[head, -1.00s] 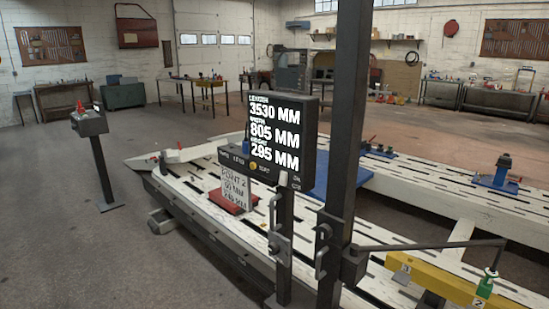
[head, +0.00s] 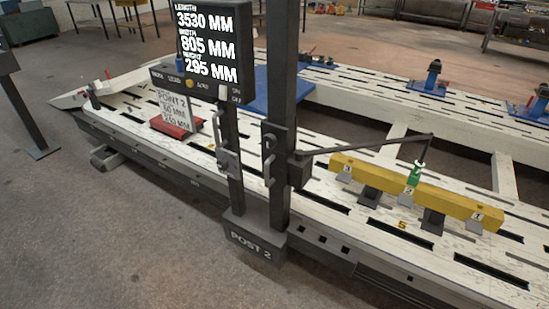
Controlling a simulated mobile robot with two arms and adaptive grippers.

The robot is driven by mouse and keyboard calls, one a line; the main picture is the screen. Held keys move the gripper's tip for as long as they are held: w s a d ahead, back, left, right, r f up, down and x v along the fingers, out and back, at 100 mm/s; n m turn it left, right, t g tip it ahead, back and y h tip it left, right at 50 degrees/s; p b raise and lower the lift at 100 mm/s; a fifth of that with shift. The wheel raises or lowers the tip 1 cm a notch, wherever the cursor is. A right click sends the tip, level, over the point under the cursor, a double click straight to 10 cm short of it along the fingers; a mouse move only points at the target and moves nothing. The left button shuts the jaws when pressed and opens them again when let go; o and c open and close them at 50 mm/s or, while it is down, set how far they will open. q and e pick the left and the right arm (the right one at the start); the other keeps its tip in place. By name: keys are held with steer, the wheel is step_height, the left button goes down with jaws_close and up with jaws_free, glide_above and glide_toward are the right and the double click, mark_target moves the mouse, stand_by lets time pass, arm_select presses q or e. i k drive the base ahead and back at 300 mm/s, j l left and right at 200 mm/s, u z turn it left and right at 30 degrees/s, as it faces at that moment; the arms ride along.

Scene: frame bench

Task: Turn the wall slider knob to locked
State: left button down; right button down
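I cannot pick out for certain which part is the wall slider knob. A tall dark post (head: 283,80) stands near the middle and carries a dark sliding block (head: 299,170) with a thin jointed arm (head: 365,146). A grey lever handle (head: 269,160) hangs on the post's left side. A second grey handle (head: 226,157) is on the shorter post under the display (head: 208,45). A small yellow knob (head: 189,84) sits on the panel below the display. Whether any of these is locked is too small to tell. Neither gripper is in view.
A long white slotted bench (head: 360,221) runs behind the posts. Their base, marked POST 2 (head: 255,244), stands at its near edge. A yellow bar (head: 450,198) lies on the bench under the arm's green tip (head: 415,172). The floor (head: 100,240) at front left is clear.

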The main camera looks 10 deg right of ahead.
mark_target(269, 141)
steer(key=z, duration=0.5)
steer(key=i+j+z, duration=0.3)
steer(key=j+z, duration=0.3)
steer(key=j, duration=0.2)
steer(key=i+j+z, duration=0.1)
steer(key=j+z, duration=0.25)
steer(key=j, duration=0.1)
